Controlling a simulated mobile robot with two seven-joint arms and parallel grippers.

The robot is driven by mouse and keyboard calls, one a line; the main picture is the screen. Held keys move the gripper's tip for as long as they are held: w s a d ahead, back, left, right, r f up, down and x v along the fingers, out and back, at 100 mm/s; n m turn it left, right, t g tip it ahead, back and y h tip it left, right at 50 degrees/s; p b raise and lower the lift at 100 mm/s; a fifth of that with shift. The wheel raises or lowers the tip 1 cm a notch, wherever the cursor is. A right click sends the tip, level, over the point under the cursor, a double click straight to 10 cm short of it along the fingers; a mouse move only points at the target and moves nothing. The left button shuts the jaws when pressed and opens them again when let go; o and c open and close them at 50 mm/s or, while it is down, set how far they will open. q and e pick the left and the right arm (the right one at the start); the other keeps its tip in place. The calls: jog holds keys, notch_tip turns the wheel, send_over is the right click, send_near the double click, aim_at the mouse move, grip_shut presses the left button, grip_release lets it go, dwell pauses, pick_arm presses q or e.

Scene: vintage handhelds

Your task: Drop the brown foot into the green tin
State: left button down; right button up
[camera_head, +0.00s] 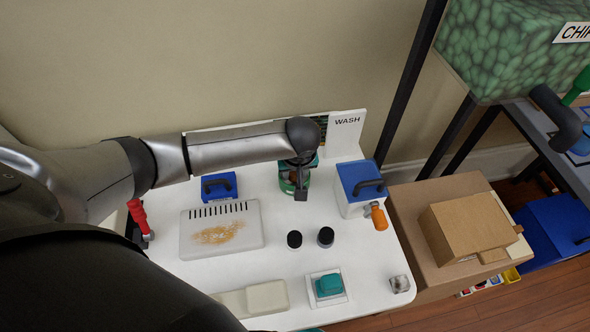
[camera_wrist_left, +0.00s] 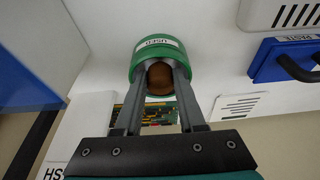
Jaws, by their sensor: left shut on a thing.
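The green tin (camera_head: 286,187) stands on the white table towards its back, partly hidden by my left gripper (camera_head: 299,186). In the left wrist view the tin (camera_wrist_left: 160,53) carries a white label reading "USED" upside down. The brown foot (camera_wrist_left: 160,78) is a rounded brown piece between the two fingers of my left gripper, which is shut on it. The foot and fingertips are at the tin's mouth; I cannot tell how deep they are. My right gripper is not in view.
A blue-topped box (camera_head: 361,180) with an orange-handled tool (camera_head: 378,217) stands right of the tin. A small blue box (camera_head: 219,187) is to its left. Two black-topped jars (camera_head: 325,237) and a grey vented case (camera_head: 220,230) are in front. The WASH panel (camera_head: 345,132) stands behind.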

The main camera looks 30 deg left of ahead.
pick_arm(q)
jog(key=shift+f, duration=0.65)
jog(key=shift+c, duration=2.1)
grip_release()
jog(key=shift+r, duration=0.4)
jog(key=p+v, duration=0.5)
jog(key=v, duration=0.9)
jog(key=shift+r, duration=0.25)
jog(key=shift+s+d, duration=0.1)
jog(key=shift+s, duration=0.05)
jog(key=shift+s, duration=0.1)
